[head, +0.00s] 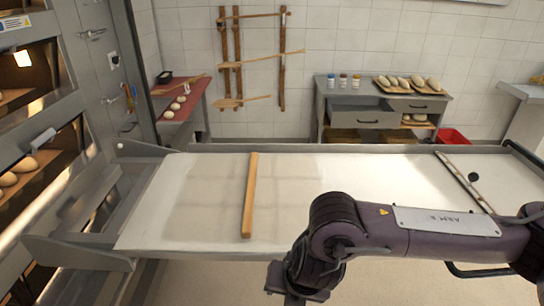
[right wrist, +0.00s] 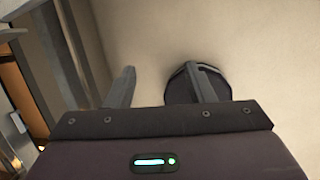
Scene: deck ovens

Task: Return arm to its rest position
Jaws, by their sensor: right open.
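My right arm, purple-grey with a white label, comes in from the right in the head view and bends down in front of the loader. Its lower end is cut off by the bottom edge of the picture. My left gripper is in neither view.
The loader's pale cloth bed (head: 200,205) spans the middle, with a wooden bar (head: 250,195) across it. Deck ovens (head: 50,120) with bread stand at left. A grey cabinet (head: 355,116) and red-topped table (head: 185,110) stand behind. Floor in front of the loader looks clear.

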